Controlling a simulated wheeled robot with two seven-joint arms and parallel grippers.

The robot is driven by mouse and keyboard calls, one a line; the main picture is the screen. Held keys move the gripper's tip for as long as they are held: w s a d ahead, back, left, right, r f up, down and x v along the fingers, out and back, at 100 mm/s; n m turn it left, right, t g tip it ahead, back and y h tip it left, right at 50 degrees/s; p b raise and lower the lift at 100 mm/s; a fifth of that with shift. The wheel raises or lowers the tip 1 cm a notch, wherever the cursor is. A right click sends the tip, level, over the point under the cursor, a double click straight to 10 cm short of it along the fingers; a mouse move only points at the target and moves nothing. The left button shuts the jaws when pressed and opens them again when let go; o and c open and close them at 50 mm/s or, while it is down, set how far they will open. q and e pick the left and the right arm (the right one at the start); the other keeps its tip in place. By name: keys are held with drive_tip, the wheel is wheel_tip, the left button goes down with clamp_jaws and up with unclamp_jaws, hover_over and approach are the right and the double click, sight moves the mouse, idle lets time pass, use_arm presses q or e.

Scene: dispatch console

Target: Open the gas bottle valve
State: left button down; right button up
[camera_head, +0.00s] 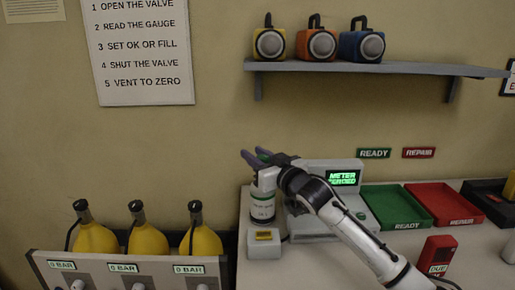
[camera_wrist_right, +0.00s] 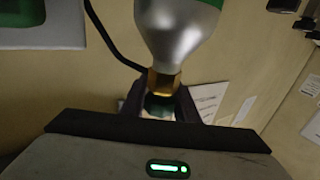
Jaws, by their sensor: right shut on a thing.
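In the right wrist view the bottle's silver shoulder (camera_wrist_right: 172,35) narrows to a brass neck (camera_wrist_right: 165,83). A dark green valve knob (camera_wrist_right: 160,104) sits at the end of the neck, between the fingers of my right gripper, which is shut on it. The fingers partly hide the knob. My left gripper is not in view.
The meter (camera_head: 343,178) reads "METER ZEROED". A small white box (camera_head: 264,246) stands in front of the bottle. Green (camera_head: 372,192) and red (camera_head: 457,189) trays lie at right, a red device (camera_head: 437,255) before them. Several yellow cylinders (camera_head: 147,240) stand left in a rack reading 0 BAR.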

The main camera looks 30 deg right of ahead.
drive_tip(key=shift+a+r+n+y+p, duration=0.15)
drive_tip(key=shift+n+y+p, duration=0.2)
drive_tip(key=shift+y, duration=0.2)
drive_tip(key=shift+a+r+n+y+p, duration=0.15)
drive_tip(key=shift+n+y+p, duration=0.1)
drive_tip(key=shift+n+y, duration=0.25)
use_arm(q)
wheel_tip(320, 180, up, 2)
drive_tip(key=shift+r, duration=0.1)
use_arm(e)
drive_tip(key=shift+a+f+n+y, duration=0.1)
drive_tip(key=shift+a+n+y, duration=0.15)
drive_tip(key=shift+y, duration=0.35)
drive_tip(key=shift+a+f+n+y, duration=0.1)
drive_tip(key=shift+n+y, duration=0.2)
drive_tip(key=shift+y, duration=0.25)
drive_tip(key=shift+g, duration=0.3)
drive_tip(key=o, duration=1.1)
drive_tip(key=shift+c, duration=0.2)
drive_tip(key=shift+s+d+f, duration=0.1)
